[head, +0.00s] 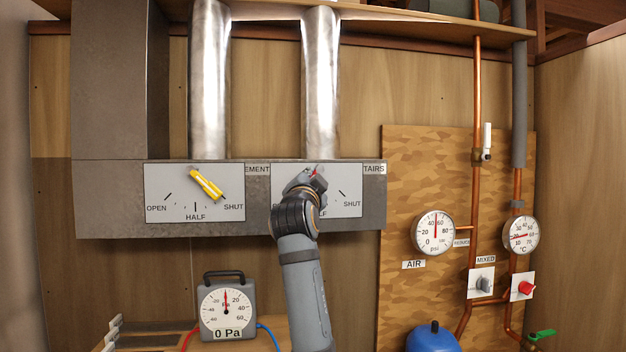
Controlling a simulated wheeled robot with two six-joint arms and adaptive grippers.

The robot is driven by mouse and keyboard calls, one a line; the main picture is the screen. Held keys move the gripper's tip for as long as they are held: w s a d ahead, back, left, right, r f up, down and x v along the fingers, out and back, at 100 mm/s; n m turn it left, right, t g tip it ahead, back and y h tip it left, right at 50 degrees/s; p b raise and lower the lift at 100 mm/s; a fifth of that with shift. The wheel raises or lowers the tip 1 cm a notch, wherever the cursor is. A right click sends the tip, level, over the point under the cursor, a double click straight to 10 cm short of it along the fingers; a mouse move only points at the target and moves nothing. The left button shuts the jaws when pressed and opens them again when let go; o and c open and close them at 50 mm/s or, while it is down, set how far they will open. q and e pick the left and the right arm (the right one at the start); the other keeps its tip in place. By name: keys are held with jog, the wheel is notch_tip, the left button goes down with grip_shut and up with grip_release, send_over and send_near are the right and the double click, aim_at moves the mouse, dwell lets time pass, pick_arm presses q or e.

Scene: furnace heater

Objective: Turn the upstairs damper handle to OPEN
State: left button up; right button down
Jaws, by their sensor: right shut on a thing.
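The upstairs damper plate (345,180) is the right-hand white plate on the grey duct, below the right metal pipe. SHUT reads at its right; its left label is mostly hidden. My right gripper (312,180) is in front of the plate and shut on the upstairs damper handle (316,171). My arm covers the plate's lower left. My left gripper is not in view.
The basement damper's yellow handle (206,185) on the left plate tilts down right toward SHUT. A pressure meter (226,308) reading 0 Pa stands below. Gauges, copper pipes and valves occupy the board (420,180) at right. A blue tank (432,338) shows at the bottom.

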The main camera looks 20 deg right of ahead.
jog(key=shift+s+r, duration=0.1)
jog(key=shift+r, duration=0.25)
jog(key=c, duration=1.5)
grip_release()
jog(key=shift+f, duration=0.1)
jog(key=shift+o, duration=0.9)
jog(key=shift+w+f, duration=0.2)
jog(key=shift+w, duration=0.15)
jog(key=shift+s, duration=0.1)
jog(key=v, duration=0.7)
jog(key=shift+s, duration=0.15)
jog(key=shift+f, duration=0.15)
